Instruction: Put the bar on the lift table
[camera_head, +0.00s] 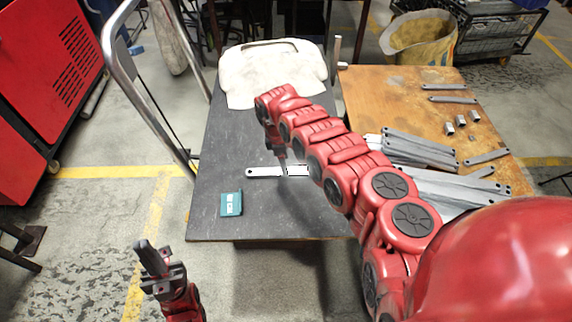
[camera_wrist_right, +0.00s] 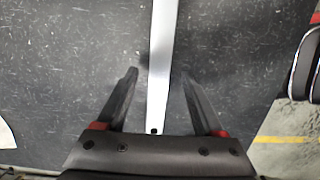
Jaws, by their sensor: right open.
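The bar (camera_head: 262,172), a flat light-grey metal strip with a hole near its end, lies on the dark top of the lift table (camera_head: 222,150). In the right wrist view the bar (camera_wrist_right: 160,45) runs between the open fingers of my right gripper (camera_wrist_right: 159,72), with a gap on each side. In the head view my right gripper (camera_head: 284,168) is over the bar, pointing down, and hides part of it. My left gripper (camera_head: 150,258) is off the table at the lower left, with its fingers together and nothing seen between them.
A teal box (camera_head: 231,204) lies on the lift table, nearer than the bar. A metal handle (camera_head: 135,80) rises at left. The wooden table (camera_head: 400,95) at right holds several grey brackets (camera_head: 415,150).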

